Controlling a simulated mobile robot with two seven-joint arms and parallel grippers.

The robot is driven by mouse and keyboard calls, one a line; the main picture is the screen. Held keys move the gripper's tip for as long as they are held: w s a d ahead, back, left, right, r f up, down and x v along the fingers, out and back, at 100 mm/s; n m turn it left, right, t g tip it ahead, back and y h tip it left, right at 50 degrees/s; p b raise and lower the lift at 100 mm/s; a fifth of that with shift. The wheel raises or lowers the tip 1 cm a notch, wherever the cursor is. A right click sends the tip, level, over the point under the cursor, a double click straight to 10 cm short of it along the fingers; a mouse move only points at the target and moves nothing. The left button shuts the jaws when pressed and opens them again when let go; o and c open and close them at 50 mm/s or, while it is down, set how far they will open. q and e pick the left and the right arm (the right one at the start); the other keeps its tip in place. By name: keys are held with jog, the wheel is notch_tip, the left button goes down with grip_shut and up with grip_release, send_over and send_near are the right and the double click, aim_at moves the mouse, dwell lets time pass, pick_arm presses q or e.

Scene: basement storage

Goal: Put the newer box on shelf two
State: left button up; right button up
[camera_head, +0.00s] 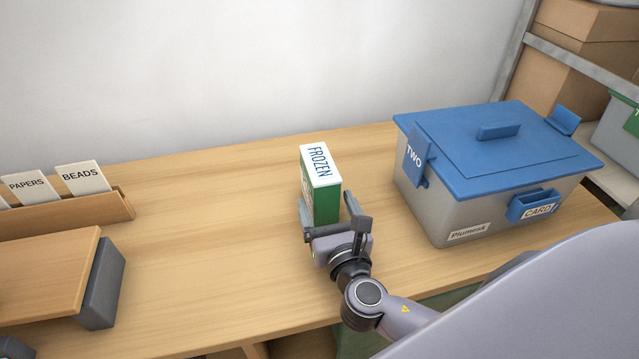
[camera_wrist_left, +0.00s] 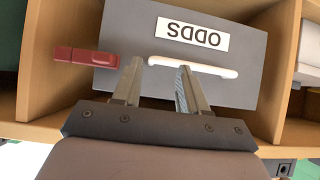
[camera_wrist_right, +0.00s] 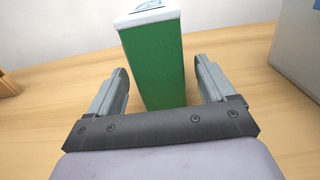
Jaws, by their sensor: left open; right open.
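A small green and white box (camera_head: 325,200) labelled FROZEN stands upright on the wooden bench top; in the right wrist view its plain green side (camera_wrist_right: 155,65) faces me. No shelf marked two is identifiable.
A grey bin (camera_head: 420,207) with a blue lid (camera_head: 470,155), a TWO tag and a CARD label stands to the right. A wooden card tray (camera_head: 95,210) with PAPERS and BEADS cards is at left. A red piece (camera_wrist_left: 85,57) is beside the drawer handle. Cardboard boxes (camera_head: 565,80) stand far right.

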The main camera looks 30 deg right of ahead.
jog(key=x, duration=0.4)
jog(key=shift+w+f, duration=0.1)
jog(key=shift+f, duration=0.05)
jog(key=c, duration=1.5)
notch_tip(320, 180, up, 20)
jog(key=p, duration=0.6)
jog(key=shift+s+a+f+n+y, duration=0.5)
jog(key=shift+s+f+y, duration=0.15)
jog(key=shift+s+f, duration=0.8)
jog(key=shift+s+a+f+n+y, duration=0.35)
jog(key=shift+s+a+f+y, duration=0.25)
jog(key=shift+s+f, duration=0.8)
jog(key=shift+s+a+f+n+y, duration=0.45)
jog(key=shift+s+f+y, duration=0.3)
jog(key=shift+s+f, duration=0.7)
jog(key=shift+w+f, duration=0.2)
jog(key=shift+w, duration=0.05)
jog(key=shift+d+f, duration=0.1)
jog(key=shift+d, duration=0.05)
